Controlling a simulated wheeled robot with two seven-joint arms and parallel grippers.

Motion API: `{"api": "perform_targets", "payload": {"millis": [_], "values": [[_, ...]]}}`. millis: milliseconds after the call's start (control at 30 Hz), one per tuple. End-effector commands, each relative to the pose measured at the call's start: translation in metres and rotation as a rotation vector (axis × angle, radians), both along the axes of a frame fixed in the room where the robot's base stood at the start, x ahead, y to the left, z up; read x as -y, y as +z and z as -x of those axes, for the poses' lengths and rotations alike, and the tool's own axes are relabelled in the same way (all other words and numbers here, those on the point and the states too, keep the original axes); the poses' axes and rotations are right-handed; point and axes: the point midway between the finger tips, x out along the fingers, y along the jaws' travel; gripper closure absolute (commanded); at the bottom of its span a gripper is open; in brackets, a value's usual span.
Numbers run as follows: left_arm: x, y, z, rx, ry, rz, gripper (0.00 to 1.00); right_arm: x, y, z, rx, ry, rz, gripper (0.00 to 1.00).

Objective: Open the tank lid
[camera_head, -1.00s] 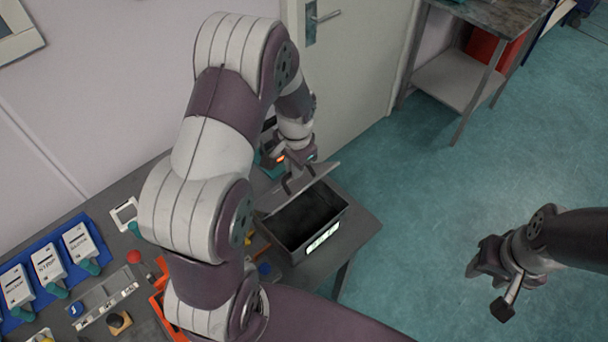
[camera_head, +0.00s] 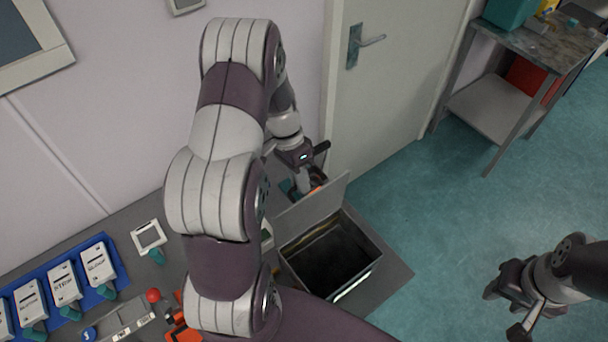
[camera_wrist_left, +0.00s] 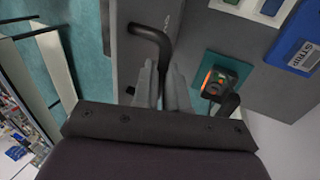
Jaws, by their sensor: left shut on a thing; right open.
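The tank (camera_head: 366,272) is a grey open-topped box at the right end of the bench, with a dark inside. Its grey lid (camera_head: 318,207) stands steeply raised along the tank's back-left edge. My left gripper (camera_head: 308,188) is behind the raised lid, partly hidden by my arm and the lid. In the left wrist view its fingers (camera_wrist_left: 165,88) are shut on a dark bent handle (camera_wrist_left: 150,36). My right gripper (camera_head: 512,292) hangs open and empty over the floor at the right, apart from the tank.
A grey bench (camera_head: 388,288) bears the tank. At the left are a blue tray (camera_head: 118,265) with several labelled white containers, a small white-framed device (camera_head: 149,236) and a red ball (camera_head: 153,295). A door (camera_head: 385,100) and a metal side table (camera_head: 490,105) stand behind. The floor at right is clear.

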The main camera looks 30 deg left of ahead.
Motion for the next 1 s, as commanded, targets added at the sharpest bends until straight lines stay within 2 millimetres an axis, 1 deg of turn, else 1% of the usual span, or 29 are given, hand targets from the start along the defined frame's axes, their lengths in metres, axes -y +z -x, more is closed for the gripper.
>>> {"api": "perform_targets", "payload": {"millis": [33, 467, 500, 533, 567, 867, 967, 1000], "values": [[0.001, -0.005, 0.004, -0.012, 0.004, 0.007, 1.0, 0.0, -0.002, 0.0, 0.0, 0.0, 0.0, 0.57], [0.001, -0.005, 0.005, -0.015, 0.003, 0.013, 1.0, 0.0, -0.001, 0.0, 0.0, 0.0, 0.0, 0.57], [0.001, -0.004, 0.005, -0.015, 0.002, 0.013, 0.75, 0.0, -0.001, 0.0, 0.0, 0.0, 0.0, 0.57], [0.001, -0.004, 0.005, -0.014, 0.002, 0.013, 0.65, 0.0, -0.001, 0.0, 0.0, 0.0, 0.0, 0.57], [0.001, -0.004, 0.004, -0.013, 0.003, 0.013, 0.62, 0.0, -0.001, 0.0, 0.0, 0.0, 0.0, 0.57], [-0.001, -0.001, 0.002, -0.007, 0.0, 0.01, 0.62, 0.0, -0.002, 0.0, 0.0, 0.0, 0.0, 0.57], [-0.004, 0.007, 0.0, -0.002, -0.001, 0.009, 0.62, 0.0, -0.008, 0.0, 0.0, 0.0, 0.0, 0.57], [-0.007, 0.012, -0.002, -0.002, -0.001, 0.007, 0.62, 0.0, -0.012, 0.0, 0.0, 0.0, 0.0, 0.57]]}}
